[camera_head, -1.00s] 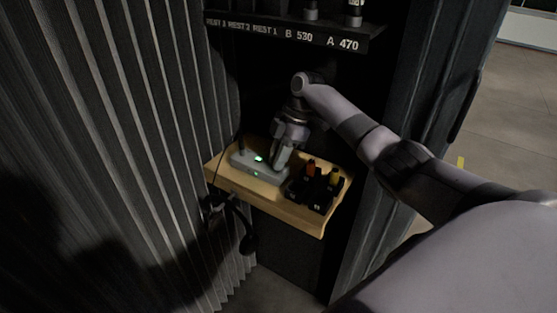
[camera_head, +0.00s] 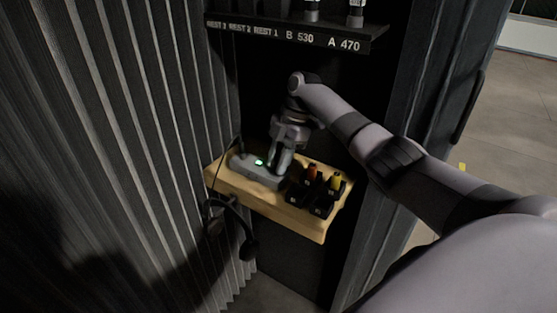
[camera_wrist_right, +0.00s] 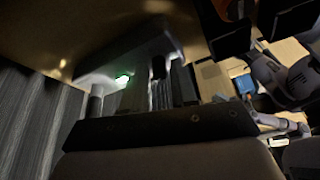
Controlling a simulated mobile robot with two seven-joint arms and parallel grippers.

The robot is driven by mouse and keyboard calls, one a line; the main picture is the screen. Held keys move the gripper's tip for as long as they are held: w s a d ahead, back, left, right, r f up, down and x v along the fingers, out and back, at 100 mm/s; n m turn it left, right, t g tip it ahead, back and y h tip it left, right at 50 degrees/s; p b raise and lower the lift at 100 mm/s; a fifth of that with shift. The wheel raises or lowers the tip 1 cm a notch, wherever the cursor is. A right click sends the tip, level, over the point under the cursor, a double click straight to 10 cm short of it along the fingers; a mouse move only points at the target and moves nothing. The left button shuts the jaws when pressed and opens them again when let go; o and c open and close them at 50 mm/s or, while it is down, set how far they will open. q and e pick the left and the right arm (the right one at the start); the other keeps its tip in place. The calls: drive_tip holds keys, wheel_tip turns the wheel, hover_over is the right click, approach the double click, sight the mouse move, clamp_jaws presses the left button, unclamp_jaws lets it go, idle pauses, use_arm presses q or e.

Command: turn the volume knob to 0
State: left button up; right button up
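A grey box-shaped device (camera_head: 243,161) with a lit green display lies on the wooden shelf. My right gripper (camera_head: 277,171) points down at the device's right end, its fingertips at or very near its top. In the right wrist view a short dark cylinder (camera_wrist_right: 158,68), apparently the volume knob, shows at the device between the fingertips of my right gripper (camera_wrist_right: 160,78). Whether the fingers press on it cannot be told. The knob's marking and setting are not readable. In the head view the gripper hides the knob. My left gripper is not in view.
The wooden shelf (camera_head: 290,217) also bears a black holder (camera_head: 318,207) with orange and yellow items, close right of the gripper. A headset (camera_head: 246,235) hangs at the front left. A labelled rack shelf (camera_head: 290,37) is above. A corrugated curtain (camera_head: 130,150) stands left.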

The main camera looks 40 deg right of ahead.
drive_tip(key=shift+o, duration=0.6)
